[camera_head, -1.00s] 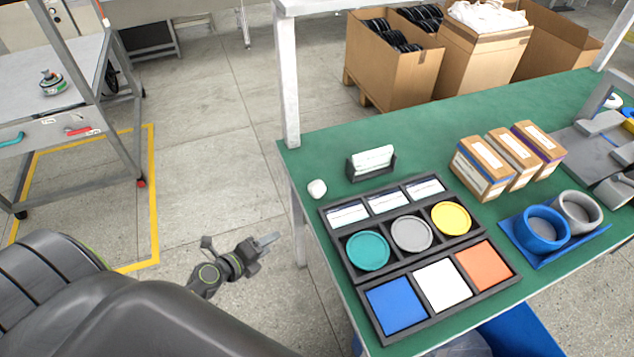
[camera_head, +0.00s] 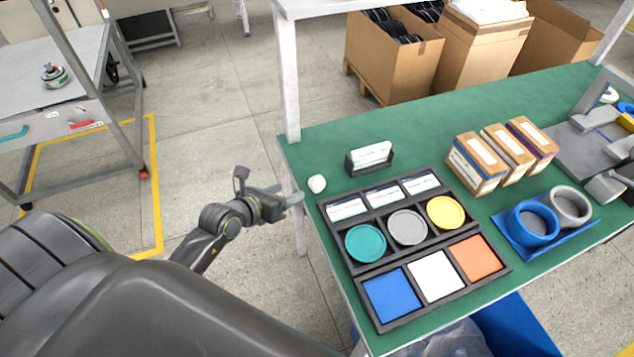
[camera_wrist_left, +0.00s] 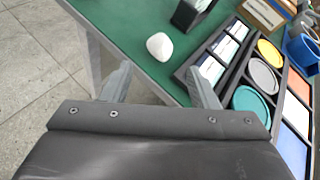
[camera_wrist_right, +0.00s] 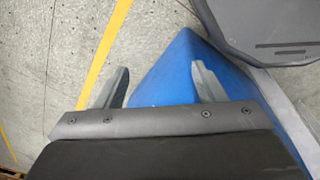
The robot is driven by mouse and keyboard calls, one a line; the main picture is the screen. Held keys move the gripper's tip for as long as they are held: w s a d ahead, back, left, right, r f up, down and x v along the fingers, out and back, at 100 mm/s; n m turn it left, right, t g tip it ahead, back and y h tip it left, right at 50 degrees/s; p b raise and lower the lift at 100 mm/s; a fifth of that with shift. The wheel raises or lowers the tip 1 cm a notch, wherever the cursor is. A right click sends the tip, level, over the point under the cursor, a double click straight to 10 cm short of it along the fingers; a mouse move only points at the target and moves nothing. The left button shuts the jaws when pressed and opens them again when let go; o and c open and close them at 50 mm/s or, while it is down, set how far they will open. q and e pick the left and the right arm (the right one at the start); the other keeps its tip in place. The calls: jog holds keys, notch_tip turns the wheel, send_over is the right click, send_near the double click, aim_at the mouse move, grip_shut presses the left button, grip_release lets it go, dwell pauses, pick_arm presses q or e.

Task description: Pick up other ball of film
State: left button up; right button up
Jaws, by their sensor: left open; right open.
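A small white ball of film (camera_head: 317,184) lies on the green table near its left corner, left of the black organiser tray. It also shows in the left wrist view (camera_wrist_left: 159,46), beyond and between my left fingertips. My left gripper (camera_head: 291,198) is open and empty, at the table's left edge, just short of the ball and not touching it. Its two fingers are spread in the left wrist view (camera_wrist_left: 162,84). My right gripper (camera_wrist_right: 158,82) is open and empty in its own wrist view, above the floor and a blue bin; the head view does not show it.
The black tray (camera_head: 378,262) with coloured discs and squares lies right of the ball. A black card holder (camera_head: 369,160) stands behind it. The blue bin (camera_wrist_right: 180,60) is under the table's front. A table post (camera_head: 288,85) rises at the back left corner.

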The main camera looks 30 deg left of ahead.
aim_at(312, 184)
pick_arm(q)
jog(key=x, duration=0.6)
jog(key=shift+w, duration=0.2)
jog(key=shift+s+f+x, duration=0.1)
jog(key=shift+f+x, duration=0.05)
jog(key=shift+x, duration=1.3)
jog(key=shift+s+f+x, duration=0.15)
jog(key=shift+f+x, duration=0.05)
jog(key=shift+x, duration=1.2)
jog(key=shift+d, duration=0.2)
jog(key=c, duration=0.7)
